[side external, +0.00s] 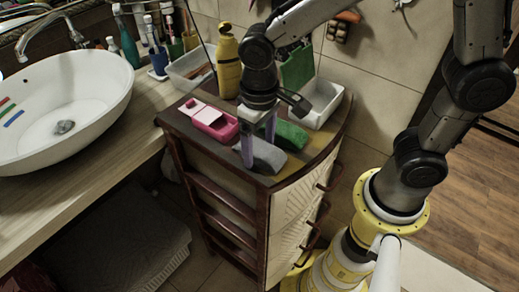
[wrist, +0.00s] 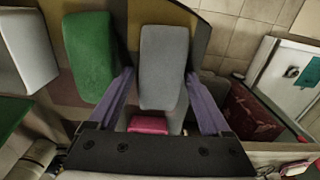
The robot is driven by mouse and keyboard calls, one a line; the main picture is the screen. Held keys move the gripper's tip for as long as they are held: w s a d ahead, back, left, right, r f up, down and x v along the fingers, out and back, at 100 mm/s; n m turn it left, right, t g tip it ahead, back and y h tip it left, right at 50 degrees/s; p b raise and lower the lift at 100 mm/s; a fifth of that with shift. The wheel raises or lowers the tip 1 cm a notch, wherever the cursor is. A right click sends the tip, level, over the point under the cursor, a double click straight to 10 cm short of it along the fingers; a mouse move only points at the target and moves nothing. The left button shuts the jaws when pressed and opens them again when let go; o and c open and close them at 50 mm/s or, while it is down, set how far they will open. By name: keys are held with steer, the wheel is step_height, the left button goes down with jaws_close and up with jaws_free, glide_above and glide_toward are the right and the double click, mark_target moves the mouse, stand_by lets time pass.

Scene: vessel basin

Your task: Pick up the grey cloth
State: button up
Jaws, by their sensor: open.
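The grey cloth (side external: 268,158) is a thick, rounded block lying on top of the wooden cabinet, near its front edge. In the wrist view the grey cloth (wrist: 164,62) lies lengthwise between the two purple fingers of my gripper (wrist: 158,76). My gripper (side external: 258,147) is open and low over the cabinet top in the side view, with one finger in front of part of the cloth. I cannot tell whether the fingers touch it.
A green cloth (side external: 291,135) lies close beside the grey one; it also shows in the wrist view (wrist: 88,52). A pink box (side external: 212,122), a white tray (side external: 325,104), a yellow bottle (side external: 228,62) and a green item (side external: 297,68) crowd the top. The sink (side external: 62,105) is left.

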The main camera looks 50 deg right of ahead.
steer(key=c, duration=1.1)
steer(key=shift+r, duration=0.1)
